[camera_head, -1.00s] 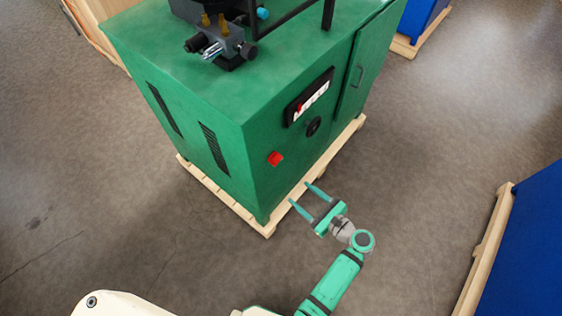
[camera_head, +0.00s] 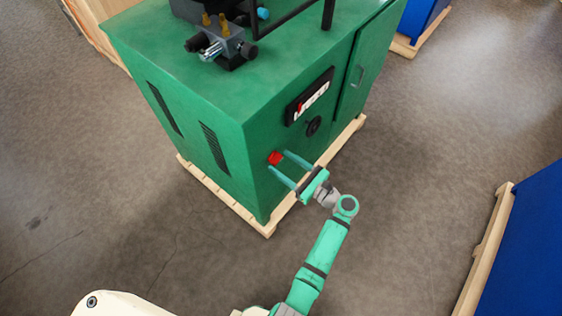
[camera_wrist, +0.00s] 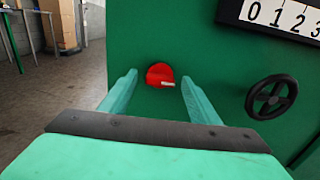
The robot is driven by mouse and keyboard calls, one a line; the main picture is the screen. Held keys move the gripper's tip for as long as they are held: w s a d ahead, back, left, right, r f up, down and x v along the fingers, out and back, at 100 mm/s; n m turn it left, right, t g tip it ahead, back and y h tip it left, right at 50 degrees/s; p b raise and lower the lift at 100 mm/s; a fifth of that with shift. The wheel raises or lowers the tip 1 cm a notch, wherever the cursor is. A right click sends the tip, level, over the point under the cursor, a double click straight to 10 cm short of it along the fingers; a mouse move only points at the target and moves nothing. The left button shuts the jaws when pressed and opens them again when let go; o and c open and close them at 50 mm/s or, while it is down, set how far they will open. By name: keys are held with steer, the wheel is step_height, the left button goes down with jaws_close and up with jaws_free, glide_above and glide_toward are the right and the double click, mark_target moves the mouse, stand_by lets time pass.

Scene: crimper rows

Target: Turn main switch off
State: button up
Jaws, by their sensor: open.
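The main switch (camera_head: 275,158) is a red knob on the front face of the green machine (camera_head: 215,100). In the wrist view the red switch (camera_wrist: 160,75) looks round, with a small pale mark at its lower right. My gripper (camera_head: 281,164) is open, its two green fingers pointing at the machine face. In the wrist view the switch lies between the open fingertips (camera_wrist: 158,76), with a gap on both sides. I cannot tell how far the fingertips are from the face.
A black handwheel (camera_wrist: 271,97) and a number panel (camera_wrist: 285,18) sit right of the switch. The machine stands on a wooden pallet (camera_head: 268,229). A blue cabinet (camera_head: 525,260) stands at the right edge. The floor between is clear.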

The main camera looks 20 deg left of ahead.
steer(key=shift+w+a, duration=0.25)
steer(key=shift+a, duration=0.45)
steer(key=c, duration=1.1)
steer(key=shift+o, duration=0.2)
